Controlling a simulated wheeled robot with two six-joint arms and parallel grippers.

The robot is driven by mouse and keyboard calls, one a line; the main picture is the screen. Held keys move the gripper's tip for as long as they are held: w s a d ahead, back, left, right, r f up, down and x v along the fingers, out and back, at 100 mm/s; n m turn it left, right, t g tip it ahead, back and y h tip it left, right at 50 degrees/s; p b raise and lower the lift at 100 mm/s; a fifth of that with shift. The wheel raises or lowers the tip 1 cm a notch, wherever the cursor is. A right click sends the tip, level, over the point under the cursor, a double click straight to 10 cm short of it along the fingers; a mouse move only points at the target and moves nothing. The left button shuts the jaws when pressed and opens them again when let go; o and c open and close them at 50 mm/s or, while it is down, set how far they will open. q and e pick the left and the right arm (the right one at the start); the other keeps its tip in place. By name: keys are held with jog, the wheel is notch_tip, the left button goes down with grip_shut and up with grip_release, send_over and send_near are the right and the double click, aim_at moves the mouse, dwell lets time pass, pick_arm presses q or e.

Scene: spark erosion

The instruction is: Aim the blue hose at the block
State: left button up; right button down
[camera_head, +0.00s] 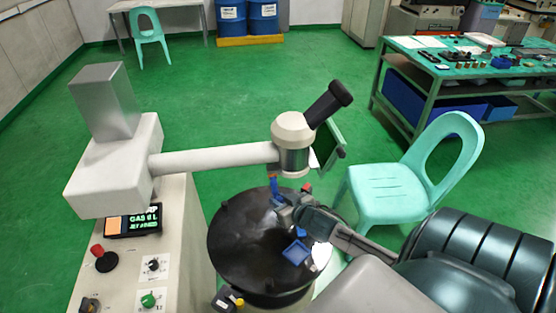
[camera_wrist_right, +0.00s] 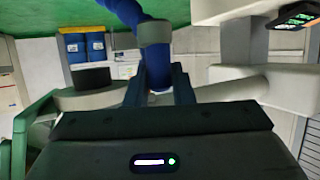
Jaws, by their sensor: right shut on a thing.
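The blue hose (camera_head: 273,186) rises in front of the machine head, above the round black work surface (camera_head: 235,240). In the right wrist view the hose (camera_wrist_right: 125,12) has a grey collar and runs down between the fingers. My right gripper (camera_head: 280,203) is shut on it; the fingers also show in the right wrist view (camera_wrist_right: 159,88). A small blue square piece (camera_head: 297,252) lies on the black surface, below and right of the gripper. I cannot tell whether it is the block, nor exactly where the hose end points. My left gripper is not in view.
The white machine head (camera_head: 293,133) with its black tube (camera_head: 328,104) hangs over the work surface on a horizontal arm (camera_head: 215,159). A control panel (camera_head: 133,220) stands left. A turquoise chair (camera_head: 395,190) stands close right, with a cluttered bench (camera_head: 460,75) behind it.

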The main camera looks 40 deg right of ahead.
jog(key=shift+d+f, duration=0.1)
jog(key=c, duration=1.3)
grip_release()
jog(key=shift+o, duration=0.2)
jog(key=shift+w+f, duration=0.15)
jog(key=shift+w, duration=0.1)
jog(key=d+v, duration=0.1)
jog(key=v, duration=0.9)
jog(key=shift+s+a+r, duration=0.2)
jog(key=shift+s+a, duration=0.15)
jog(key=shift+a, duration=0.05)
